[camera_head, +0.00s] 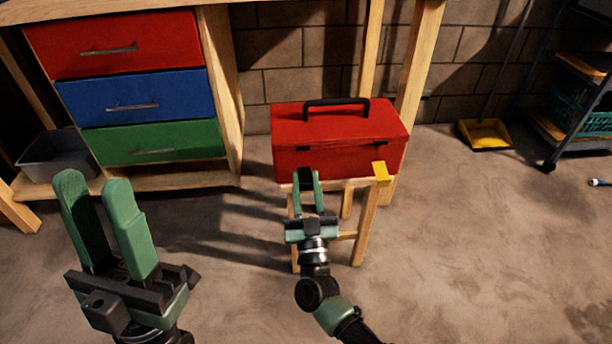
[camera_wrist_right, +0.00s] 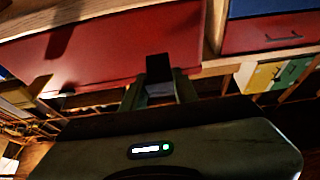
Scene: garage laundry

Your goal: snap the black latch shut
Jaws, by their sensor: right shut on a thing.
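A red toolbox (camera_head: 335,140) with a black top handle (camera_head: 337,104) stands on a small wooden stool (camera_head: 364,215). Its lid looks down. The black latch (camera_head: 305,179) is at the left of the toolbox's front face, and a yellow latch (camera_head: 381,173) is at the right. My right gripper (camera_head: 307,183) is shut on the black latch, with one finger on each side of it. The wrist view shows the black latch (camera_wrist_right: 158,68) between the fingers, against the red front (camera_wrist_right: 100,50). I cannot tell whether it is fastened. My left gripper (camera_head: 95,205) is open and empty, away from the toolbox.
A wooden workbench with red (camera_head: 112,45), blue (camera_head: 133,98) and green (camera_head: 153,143) drawers stands at the left, a grey bin (camera_head: 58,158) beside it. A yellow dustpan (camera_head: 485,133) and a shelf cart (camera_head: 560,125) are at the right. The floor around the stool is clear.

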